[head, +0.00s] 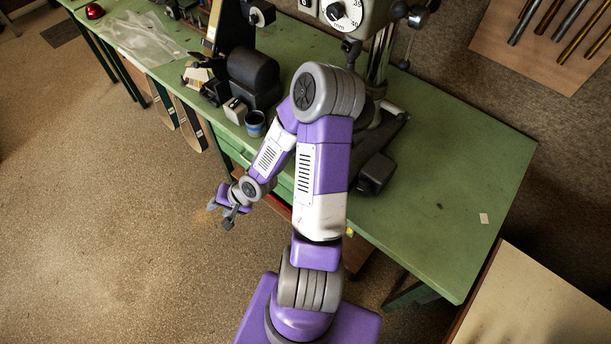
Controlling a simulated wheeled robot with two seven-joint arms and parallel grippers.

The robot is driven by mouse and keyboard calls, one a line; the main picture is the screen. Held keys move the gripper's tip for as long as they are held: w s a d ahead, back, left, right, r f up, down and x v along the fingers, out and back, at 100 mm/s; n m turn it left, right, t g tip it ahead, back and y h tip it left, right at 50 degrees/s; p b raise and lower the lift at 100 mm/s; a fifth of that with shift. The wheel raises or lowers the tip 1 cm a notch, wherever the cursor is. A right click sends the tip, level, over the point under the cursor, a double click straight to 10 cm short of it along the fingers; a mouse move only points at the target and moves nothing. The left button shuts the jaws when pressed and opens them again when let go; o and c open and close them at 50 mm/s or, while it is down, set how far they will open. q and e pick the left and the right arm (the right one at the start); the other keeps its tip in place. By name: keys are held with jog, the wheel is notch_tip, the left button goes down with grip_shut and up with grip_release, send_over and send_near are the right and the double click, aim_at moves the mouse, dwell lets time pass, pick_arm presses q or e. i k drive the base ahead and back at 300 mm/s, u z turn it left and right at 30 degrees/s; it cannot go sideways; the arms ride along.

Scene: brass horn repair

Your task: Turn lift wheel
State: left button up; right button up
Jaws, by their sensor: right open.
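I cannot clearly make out a lift wheel. A grey drill press (375,14) with a round white dial (345,14) stands at the top middle of the green bench. A dark knobbed handle (418,16) sticks out at its right side. My arm hides much of the press's lower part. My right gripper (221,212) is open and appears empty. It hangs over the floor in front of the bench, well apart from the press. My left gripper is not in view.
The green bench (455,190) is mostly clear at right. A pale board (545,305) is at lower right. The floor (100,220) at left is open.

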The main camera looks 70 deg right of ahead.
aim_at(365, 188)
jog(key=u, duration=1)
jog(key=k, duration=0.5)
jog(key=z, duration=2.4)
